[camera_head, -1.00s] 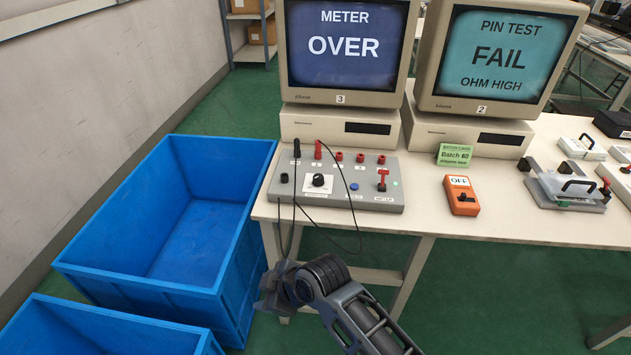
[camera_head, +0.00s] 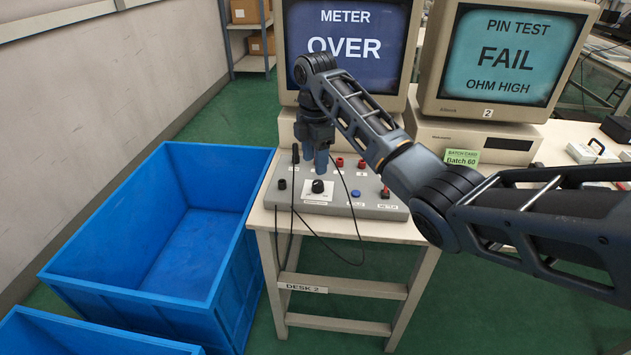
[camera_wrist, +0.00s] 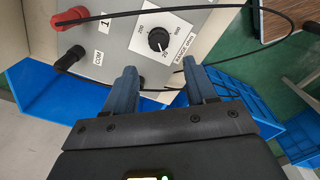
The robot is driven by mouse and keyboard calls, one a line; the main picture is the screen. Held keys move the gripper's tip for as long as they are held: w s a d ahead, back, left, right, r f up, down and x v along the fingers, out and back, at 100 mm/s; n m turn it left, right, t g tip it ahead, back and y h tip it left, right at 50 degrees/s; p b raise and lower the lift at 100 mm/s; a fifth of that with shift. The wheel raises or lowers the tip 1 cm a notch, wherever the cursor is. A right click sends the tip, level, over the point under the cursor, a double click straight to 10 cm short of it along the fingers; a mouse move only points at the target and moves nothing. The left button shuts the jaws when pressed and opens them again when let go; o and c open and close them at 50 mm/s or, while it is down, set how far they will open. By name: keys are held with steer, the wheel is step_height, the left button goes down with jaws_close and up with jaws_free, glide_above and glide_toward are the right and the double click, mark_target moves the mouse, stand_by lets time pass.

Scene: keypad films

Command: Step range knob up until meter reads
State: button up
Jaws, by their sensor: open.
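The black range knob (camera_head: 318,186) sits on a white plate on the grey meter box (camera_head: 370,211). In the wrist view the knob (camera_wrist: 158,40) has numbers around it, and its white mark appears to face the one nearest my gripper. The meter screen (camera_head: 330,18) reads OVER, partly covered by my arm. My gripper (camera_head: 320,168) points down just above and behind the knob in the head view. In the wrist view its fingers (camera_wrist: 160,70) are apart and empty, with the knob ahead between their tips; I cannot tell whether they touch it.
Black leads (camera_head: 357,222) run from the box's sockets and loop past its front; one crosses near the knob in the wrist view. A blue button (camera_head: 355,193) is right of the knob. A second screen (camera_head: 508,60) reads FAIL, OHM HIGH. A blue bin (camera_head: 190,240) stands left of the desk.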

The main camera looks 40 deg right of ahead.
mark_target(317, 183)
steer(key=shift+d+r, duration=0.15)
steer(key=shift+d, duration=0.15)
steer(key=shift+f, duration=3.8)
jaws_close()
steer(key=shift+p, duration=0.3)
